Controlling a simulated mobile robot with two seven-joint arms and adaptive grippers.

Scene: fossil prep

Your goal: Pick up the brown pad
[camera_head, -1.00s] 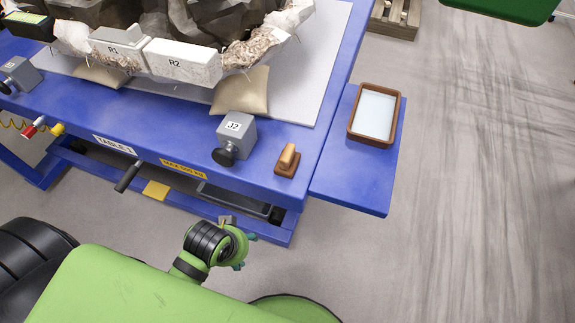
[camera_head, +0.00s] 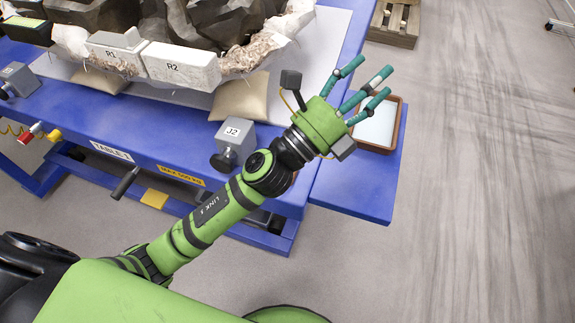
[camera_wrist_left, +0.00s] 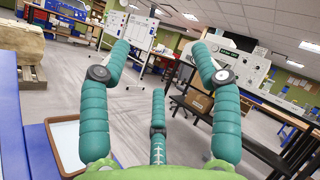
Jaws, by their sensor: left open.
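A small brown block with a raised grip, which I take to be the brown pad, (camera_head: 293,180) is almost wholly hidden behind my left wrist in the head view. Only a sliver of it shows on the blue table near the front right corner. My left gripper (camera_head: 362,88) is open and empty, its three teal fingers spread. It is raised over the table's right edge, past the pad, near the brown-rimmed tray. In the left wrist view the open fingers (camera_wrist_left: 155,95) point out across the room with nothing between them. My right gripper is not in view.
The brown-rimmed tray (camera_head: 399,128) with a pale inside sits on the blue side shelf (camera_head: 350,192). A grey block marked J2 (camera_head: 235,136) stands left of my forearm. White blocks R1 and R2 (camera_head: 183,66) and a tan cushion (camera_head: 240,97) lie behind. Open floor is right.

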